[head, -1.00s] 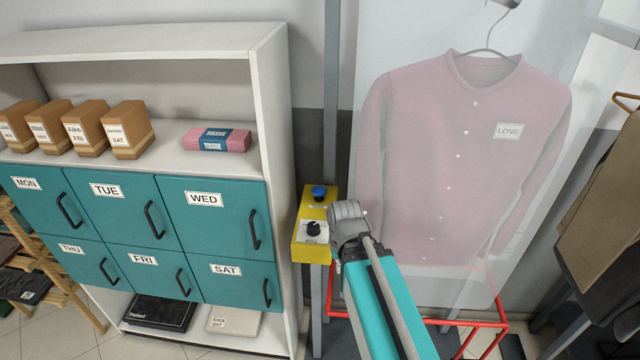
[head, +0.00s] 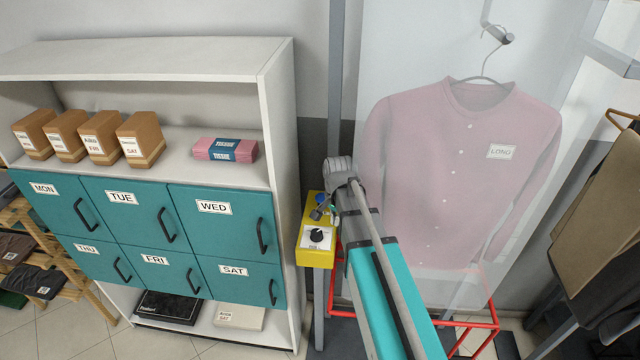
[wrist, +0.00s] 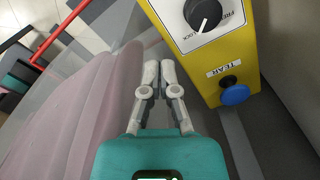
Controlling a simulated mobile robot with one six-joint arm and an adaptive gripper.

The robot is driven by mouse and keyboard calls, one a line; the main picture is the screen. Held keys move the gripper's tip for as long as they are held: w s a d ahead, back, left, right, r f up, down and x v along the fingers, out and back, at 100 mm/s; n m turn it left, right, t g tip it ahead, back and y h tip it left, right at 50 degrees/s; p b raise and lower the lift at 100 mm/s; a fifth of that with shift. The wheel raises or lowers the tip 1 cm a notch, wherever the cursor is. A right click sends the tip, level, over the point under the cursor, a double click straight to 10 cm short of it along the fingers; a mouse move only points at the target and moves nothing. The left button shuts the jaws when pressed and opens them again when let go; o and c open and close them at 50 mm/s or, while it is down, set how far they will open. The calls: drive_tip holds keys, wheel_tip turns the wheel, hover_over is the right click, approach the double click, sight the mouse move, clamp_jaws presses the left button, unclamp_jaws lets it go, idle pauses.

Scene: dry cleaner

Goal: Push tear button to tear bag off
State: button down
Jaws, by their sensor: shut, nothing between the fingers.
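The yellow control box (head: 316,254) stands on a grey post beside the bagged shirt. Its blue tear button (wrist: 235,94), beside the TEAR label (wrist: 225,70), shows clear in the wrist view. My gripper (wrist: 159,66) is shut and empty. In the wrist view it is left of the button and apart from it. The clear bag (head: 545,185) hangs over a pink shirt (head: 455,190) on a hanger.
A black knob (head: 317,235) sits on the box's white panel. A shelf unit (head: 275,140) with teal lockers stands left of the box. A red frame (head: 485,325) is below the bag.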

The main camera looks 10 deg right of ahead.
sight(323, 196)
drive_tip(key=w+r+m+p, duration=0.4)
drive_tip(key=w+r+m, duration=0.1)
drive_tip(key=w, duration=0.3)
drive_tip(key=w+r+m+p, duration=0.5)
drive_tip(key=w+m, duration=0.2)
drive_tip(key=w, duration=0.1)
drive_tip(key=shift+r, duration=0.25)
drive_tip(key=shift+a+f, duration=0.1)
drive_tip(key=f+b, duration=1.3)
drive_tip(key=shift+w+a+f+b, duration=0.15)
drive_tip(key=shift+w+f+b, duration=0.15)
drive_tip(key=shift+w+f, duration=0.1)
drive_tip(key=shift+f, duration=0.15)
